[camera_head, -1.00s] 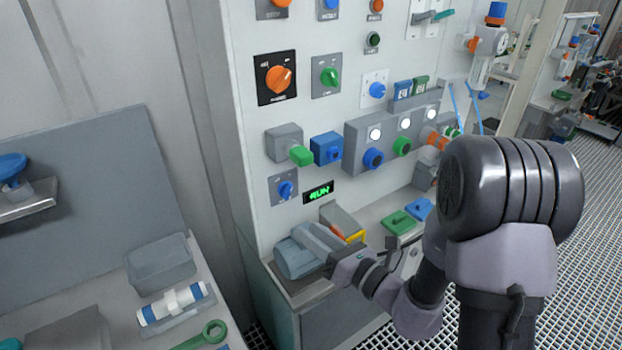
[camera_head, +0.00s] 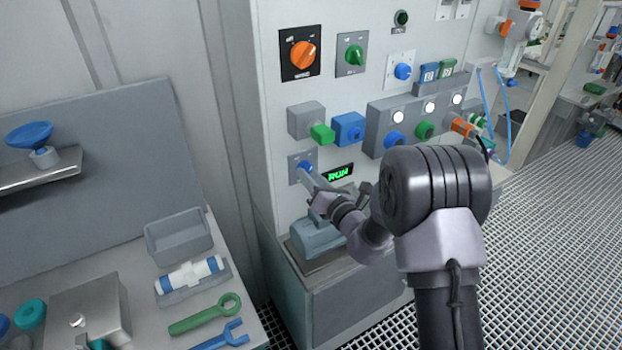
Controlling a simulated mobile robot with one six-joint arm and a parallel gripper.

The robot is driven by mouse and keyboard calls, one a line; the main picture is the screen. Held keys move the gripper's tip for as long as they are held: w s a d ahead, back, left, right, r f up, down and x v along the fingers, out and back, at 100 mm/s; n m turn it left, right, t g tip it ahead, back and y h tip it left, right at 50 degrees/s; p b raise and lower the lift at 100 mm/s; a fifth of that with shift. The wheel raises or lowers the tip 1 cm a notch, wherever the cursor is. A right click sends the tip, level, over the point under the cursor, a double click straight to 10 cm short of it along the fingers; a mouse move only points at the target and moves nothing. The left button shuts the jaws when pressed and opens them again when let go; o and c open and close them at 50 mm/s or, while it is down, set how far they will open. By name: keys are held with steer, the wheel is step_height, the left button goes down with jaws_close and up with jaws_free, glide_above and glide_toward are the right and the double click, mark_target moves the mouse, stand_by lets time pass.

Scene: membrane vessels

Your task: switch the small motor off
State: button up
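The blue knob (camera_head: 304,166) sits on a small grey plate (camera_head: 294,174) low on the white panel. Beside it a black display (camera_head: 339,173) reads RUN in lit green. My gripper (camera_head: 310,177) reaches up from the lower right, with its grey fingertip end at the knob, overlapping its lower edge. I cannot tell whether it touches the knob, or whether the fingers are open or shut. The small grey-blue motor (camera_head: 312,238) stands on the ledge below, partly hidden by my arm.
A green handle (camera_head: 322,134) on a grey box and a blue box (camera_head: 349,128) sit just above. An orange rotary switch (camera_head: 303,55) and a green one (camera_head: 354,54) are higher. A side bench at left holds a grey bin (camera_head: 179,237) and a green wrench (camera_head: 205,315).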

jaws_close()
steer(key=shift+n, duration=0.3)
steer(key=shift+w+d+n+b, duration=0.1)
steer(key=shift+n+b, duration=1.55)
steer(key=shift+n, duration=1.15)
steer(key=shift+w+d+n+b, duration=0.1)
steer(key=shift+n+b, duration=1.55)
steer(key=shift+n, duration=1.15)
jaws_free()
